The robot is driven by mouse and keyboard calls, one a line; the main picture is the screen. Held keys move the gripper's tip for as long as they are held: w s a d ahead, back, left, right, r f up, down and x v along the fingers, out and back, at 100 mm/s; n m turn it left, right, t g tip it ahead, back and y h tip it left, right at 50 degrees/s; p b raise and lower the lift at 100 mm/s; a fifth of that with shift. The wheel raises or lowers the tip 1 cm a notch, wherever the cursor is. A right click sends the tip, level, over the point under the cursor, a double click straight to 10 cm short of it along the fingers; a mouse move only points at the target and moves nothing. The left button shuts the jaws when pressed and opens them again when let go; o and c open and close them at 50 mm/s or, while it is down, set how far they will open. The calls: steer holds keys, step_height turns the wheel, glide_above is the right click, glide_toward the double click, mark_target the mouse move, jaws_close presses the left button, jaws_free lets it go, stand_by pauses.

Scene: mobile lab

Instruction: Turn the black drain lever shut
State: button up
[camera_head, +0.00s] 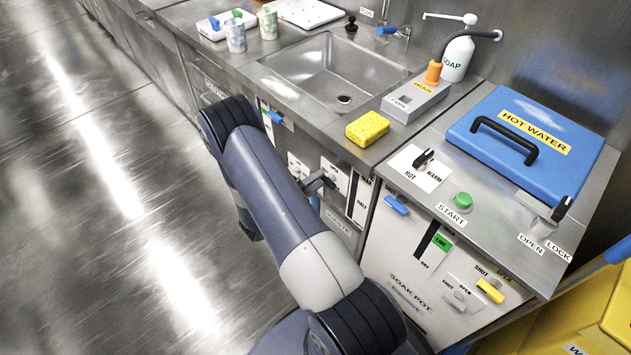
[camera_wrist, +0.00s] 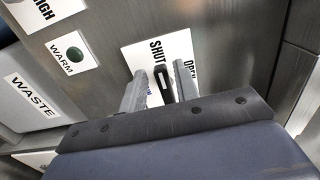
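The black drain lever (camera_wrist: 164,86) stands out from a white plate (camera_wrist: 178,48) marked SHUT and OPEN in the wrist view. Its visible part lies between the two fingers of my gripper (camera_wrist: 161,88). The fingers are apart, with a narrow gap showing on each side of the lever, so the gripper looks open around it. SHUT is printed left of the lever and OPEN right of it. In the head view my gripper (camera_head: 322,181) is at the cabinet front below the sink and covers most of the lever's place.
A WASTE label (camera_wrist: 32,96) and a green light marked WARM (camera_wrist: 75,54) are left of the plate. The sink (camera_head: 335,75) and a yellow sponge (camera_head: 367,129) are above my gripper. Blue (camera_head: 397,205) and yellow (camera_head: 490,290) levers stick out on the right cabinet. The floor at left is clear.

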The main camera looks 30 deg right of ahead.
steer(key=shift+o, duration=0.5)
steer(key=s+a, duration=0.1)
steer(key=a, duration=0.9)
steer(key=shift+s+a, duration=0.25)
steer(key=shift+a, duration=0.1)
steer(key=shift+d, duration=0.1)
steer(key=w+d, duration=0.1)
steer(key=d, duration=0.9)
steer(key=shift+w+d, duration=0.25)
steer(key=shift+d, duration=0.05)
